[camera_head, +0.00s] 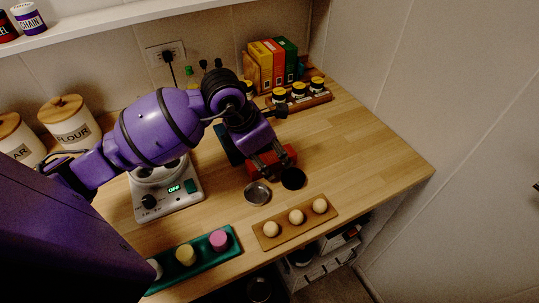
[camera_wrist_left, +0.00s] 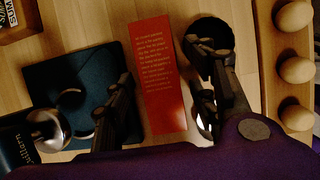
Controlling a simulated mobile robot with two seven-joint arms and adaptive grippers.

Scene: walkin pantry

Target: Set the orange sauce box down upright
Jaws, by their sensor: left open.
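The orange-red sauce box (camera_head: 288,154) appears to lie on its side on the wooden counter, under my left gripper (camera_head: 269,166). In the left wrist view the sauce box (camera_wrist_left: 158,85) shows a long face covered in small print. My left gripper (camera_wrist_left: 170,85) is open, with one finger on each side of the box and visible gaps between. Part of the box is hidden by the gripper in the head view. My right gripper is not in view.
A round metal tin (camera_head: 257,194) and a dark round lid (camera_head: 293,178) lie just in front of the box. A wooden tray (camera_head: 283,237) holds round balls. A white scale (camera_head: 170,203) stands left. Upright boxes (camera_head: 266,66) and jars stand behind. The counter's right side is clear.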

